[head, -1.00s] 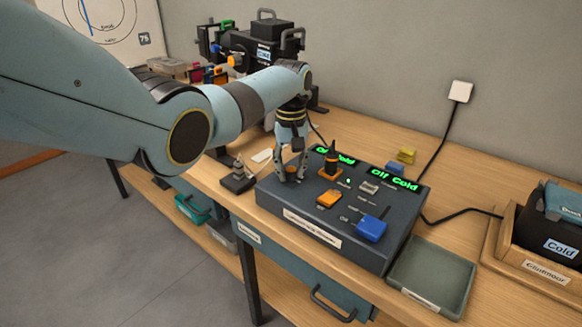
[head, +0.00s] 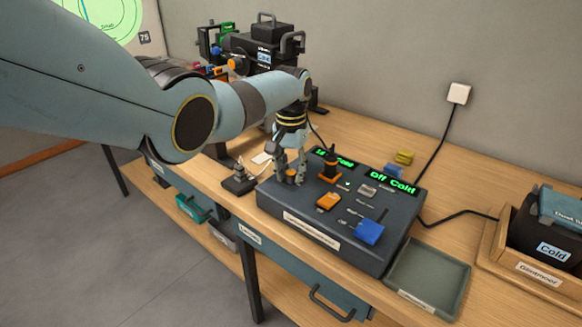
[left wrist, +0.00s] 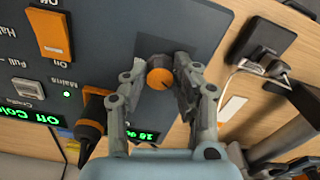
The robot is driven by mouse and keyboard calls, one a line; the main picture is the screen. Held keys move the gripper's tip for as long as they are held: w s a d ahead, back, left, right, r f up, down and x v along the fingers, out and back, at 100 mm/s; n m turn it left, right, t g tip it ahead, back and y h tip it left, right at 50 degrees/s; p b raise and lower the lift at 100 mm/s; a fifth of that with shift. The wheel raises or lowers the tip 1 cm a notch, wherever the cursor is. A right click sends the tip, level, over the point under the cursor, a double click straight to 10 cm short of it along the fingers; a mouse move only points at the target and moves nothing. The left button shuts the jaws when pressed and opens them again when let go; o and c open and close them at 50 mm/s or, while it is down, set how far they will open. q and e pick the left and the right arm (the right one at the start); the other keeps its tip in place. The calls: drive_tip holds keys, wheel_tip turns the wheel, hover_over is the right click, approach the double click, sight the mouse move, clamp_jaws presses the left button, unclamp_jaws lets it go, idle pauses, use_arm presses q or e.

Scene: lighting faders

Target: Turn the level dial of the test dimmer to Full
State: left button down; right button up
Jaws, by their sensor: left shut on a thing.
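The test dimmer is a dark sloped console (head: 300,216) on the bench. Its level dial, a round knob with an orange cap (left wrist: 160,79), shows in the left wrist view at the console's edge, with a dark mark on the cap. My left gripper (head: 291,177) is shut on the dial from above, one finger on each side; in the head view the fingers mostly hide it. The right display (head: 391,181) reads "Off Cold" in green. The left display (head: 332,159) is partly hidden by the arm and seems to start with "15". My right gripper is not in view.
On the console stand a black and orange lever (head: 330,168), an orange switch (head: 328,201) and a blue handle (head: 369,232). A small socket block (head: 238,181) sits left of it. An empty grey tray (head: 428,275) and a wooden box (head: 535,270) are at right.

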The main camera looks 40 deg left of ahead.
use_arm(q)
drive_tip(key=m, duration=0.3)
drive_tip(key=shift+m+p, duration=0.3)
drive_tip(key=shift+m, duration=0.1)
drive_tip(key=m, duration=0.3)
drive_tip(key=shift+m, duration=0.3)
drive_tip(key=m, duration=0.3)
drive_tip(key=shift+m+p, duration=0.3)
drive_tip(key=shift+p, duration=0.05)
drive_tip(key=m, duration=0.3)
drive_tip(key=shift+m, duration=0.3)
drive_tip(key=m, duration=0.3)
drive_tip(key=shift+m, duration=0.3)
drive_tip(key=m, duration=0.3)
drive_tip(key=shift+m, duration=0.4)
drive_tip(key=m, duration=0.3)
drive_tip(key=shift+m, duration=2.2)
